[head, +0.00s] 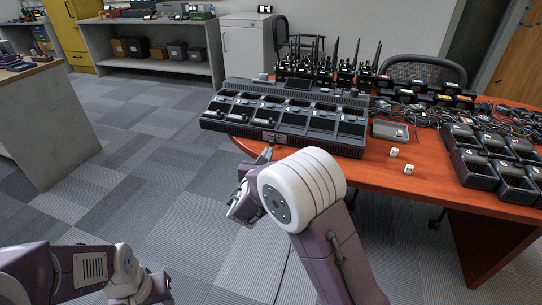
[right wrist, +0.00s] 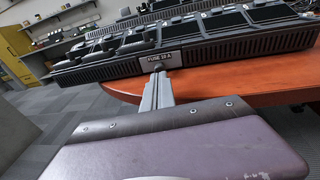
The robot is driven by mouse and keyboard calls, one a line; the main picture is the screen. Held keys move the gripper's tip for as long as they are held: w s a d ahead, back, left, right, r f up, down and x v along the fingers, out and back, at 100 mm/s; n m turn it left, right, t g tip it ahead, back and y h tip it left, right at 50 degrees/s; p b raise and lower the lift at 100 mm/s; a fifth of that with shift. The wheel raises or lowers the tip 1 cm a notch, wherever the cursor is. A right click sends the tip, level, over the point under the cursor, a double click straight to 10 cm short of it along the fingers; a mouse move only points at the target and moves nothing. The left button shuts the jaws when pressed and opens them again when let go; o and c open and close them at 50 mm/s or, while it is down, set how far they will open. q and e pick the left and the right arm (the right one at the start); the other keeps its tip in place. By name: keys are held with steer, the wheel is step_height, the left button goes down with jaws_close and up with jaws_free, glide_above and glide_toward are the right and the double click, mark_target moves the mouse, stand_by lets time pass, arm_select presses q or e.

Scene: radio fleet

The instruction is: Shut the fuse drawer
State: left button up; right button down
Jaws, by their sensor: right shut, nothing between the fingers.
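The fuse drawer (head: 274,137) is a small front with a pale label in the long dark charger bank (head: 215,125) on the table. In the right wrist view the label on the fuse drawer (right wrist: 163,57) reads FUSE 10 A. The drawer front looks nearly flush with the charger's front; I cannot tell if a small gap is left. My right gripper (head: 267,154) is shut and empty, pointing at the drawer. In the right wrist view the tip of the right gripper (right wrist: 158,70) is just below the label, touching or very close. My left arm shows at the lower left, its fingers out of frame.
The orange table (head: 375,168) holds radios (head: 310,65), black chargers (head: 470,165), tangled cables, a small grey tray (head: 390,130) and two white cubes (head: 394,152). The floor left of the table is clear. A grey counter (head: 45,130) stands at the far left.

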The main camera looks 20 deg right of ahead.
steer(key=f+p+v, duration=0.1)
steer(key=p+v, duration=0.1)
steer(key=v, duration=0.7)
steer(key=shift+s+a+r, duration=0.35)
steer(key=shift+r, duration=0.1)
